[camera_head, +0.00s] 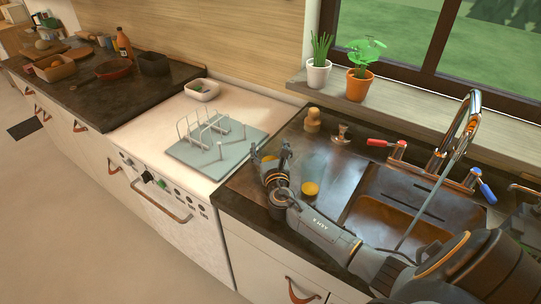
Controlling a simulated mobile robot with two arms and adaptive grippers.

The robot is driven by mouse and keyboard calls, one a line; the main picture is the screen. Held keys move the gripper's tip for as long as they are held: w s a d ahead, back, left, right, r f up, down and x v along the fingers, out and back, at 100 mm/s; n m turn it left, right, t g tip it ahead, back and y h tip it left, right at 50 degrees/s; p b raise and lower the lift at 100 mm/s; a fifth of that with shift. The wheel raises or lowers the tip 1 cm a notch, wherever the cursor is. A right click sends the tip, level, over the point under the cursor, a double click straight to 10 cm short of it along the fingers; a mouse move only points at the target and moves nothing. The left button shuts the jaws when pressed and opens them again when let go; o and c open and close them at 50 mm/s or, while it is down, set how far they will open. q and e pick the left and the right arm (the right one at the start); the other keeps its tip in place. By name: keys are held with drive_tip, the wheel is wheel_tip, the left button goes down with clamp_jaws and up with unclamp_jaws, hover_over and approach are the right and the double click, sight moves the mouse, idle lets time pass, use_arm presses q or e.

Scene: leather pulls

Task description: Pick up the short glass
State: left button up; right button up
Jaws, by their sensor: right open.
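A clear glass (313,164) appears faintly on the dark counter, between my gripper and the sink; its outline is hard to make out. My right gripper (271,153) is open, with its two fingers pointing toward the back of the counter. It is just left of the glass and apart from it in the picture. Nothing shows between its fingers. My left gripper is not in view.
A yellow round object (310,188) lies beside my right gripper. The sink (395,222) and its tall tap (461,122) are at the right. A wire dish rack (209,137) stands on a grey-blue mat to the left. Potted plants (360,85) stand on the sill.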

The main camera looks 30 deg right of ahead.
drive_tip(key=shift+x, duration=0.85)
drive_tip(key=c, duration=1.3)
drive_tip(key=shift+c, duration=0.9)
